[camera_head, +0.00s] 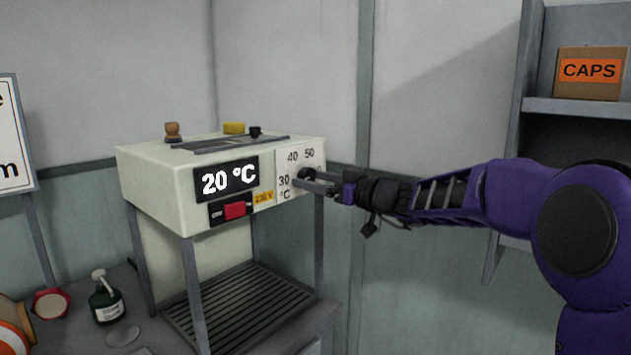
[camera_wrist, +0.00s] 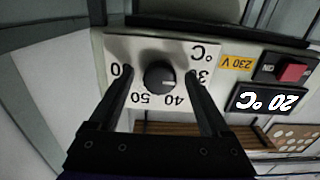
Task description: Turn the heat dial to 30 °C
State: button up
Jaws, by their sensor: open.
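The heat dial is a round black knob (camera_wrist: 159,75) on a white scale plate (camera_wrist: 143,48), seen upside down in the wrist view. A small light mark shows on the knob's right side in that view, roughly toward the partly covered 30. My gripper (camera_wrist: 160,72) is open, with one finger on each side of the knob; I cannot tell whether either finger touches it.
The cream press (camera_head: 160,180) stands on thin legs over a slatted tray (camera_head: 240,305). A red switch (camera_head: 234,210) sits below the display. A pump bottle (camera_head: 105,302) stands at lower left. A shelf with a CAPS box (camera_head: 590,73) is at right.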

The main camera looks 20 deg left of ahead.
jog(key=v, duration=0.7)
jog(key=shift+d, duration=0.25)
jog(key=shift+s, duration=0.1)
